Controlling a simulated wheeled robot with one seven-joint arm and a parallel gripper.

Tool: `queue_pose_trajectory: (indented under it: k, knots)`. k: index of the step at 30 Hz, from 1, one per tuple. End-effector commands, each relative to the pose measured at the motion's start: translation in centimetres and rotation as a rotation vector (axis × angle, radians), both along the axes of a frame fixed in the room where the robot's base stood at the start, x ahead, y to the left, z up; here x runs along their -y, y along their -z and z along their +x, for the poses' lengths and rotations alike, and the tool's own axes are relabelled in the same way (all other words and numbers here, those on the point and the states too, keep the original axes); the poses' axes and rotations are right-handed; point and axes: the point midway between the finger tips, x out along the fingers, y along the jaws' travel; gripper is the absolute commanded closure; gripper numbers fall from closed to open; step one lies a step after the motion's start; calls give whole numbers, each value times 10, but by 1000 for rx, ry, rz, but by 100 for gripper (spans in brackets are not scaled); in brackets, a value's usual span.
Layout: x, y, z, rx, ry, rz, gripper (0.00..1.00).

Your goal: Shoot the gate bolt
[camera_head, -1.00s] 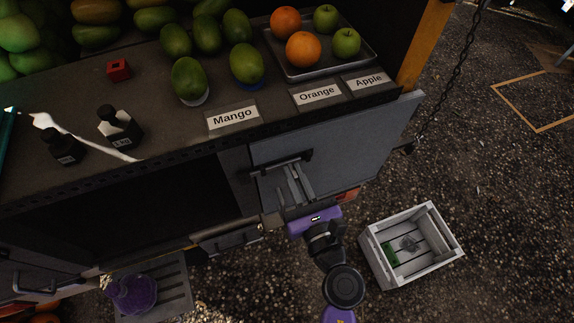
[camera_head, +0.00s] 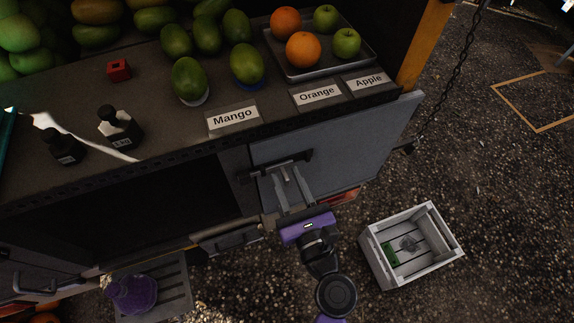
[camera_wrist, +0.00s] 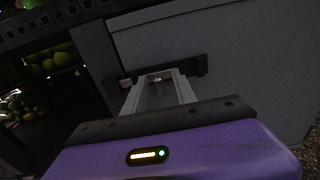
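The gate bolt (camera_head: 299,157) is a dark bar with end brackets on the grey gate panel (camera_head: 352,141) below the fruit counter. In the wrist view the bolt (camera_wrist: 201,66) runs across the panel (camera_wrist: 235,45) beyond my fingers. My gripper (camera_head: 285,173) is purple with grey fingers pointing at the bolt. The fingers stand apart, with a gap between them, and their tips (camera_wrist: 160,75) overlap the middle of the bolt in view. A small light spot shows between the tips. I cannot tell whether they touch the bolt.
A dark open compartment (camera_head: 150,205) lies left of the panel.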

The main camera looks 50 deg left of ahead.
Motion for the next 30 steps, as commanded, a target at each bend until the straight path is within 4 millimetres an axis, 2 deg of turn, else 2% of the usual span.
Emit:
queue_pose_trajectory:
  k: [21, 30]
  knots:
    - [49, 0, -21, -1, 1, -1, 67]
    - [58, 0, -24, 0, 0, 0, 67]
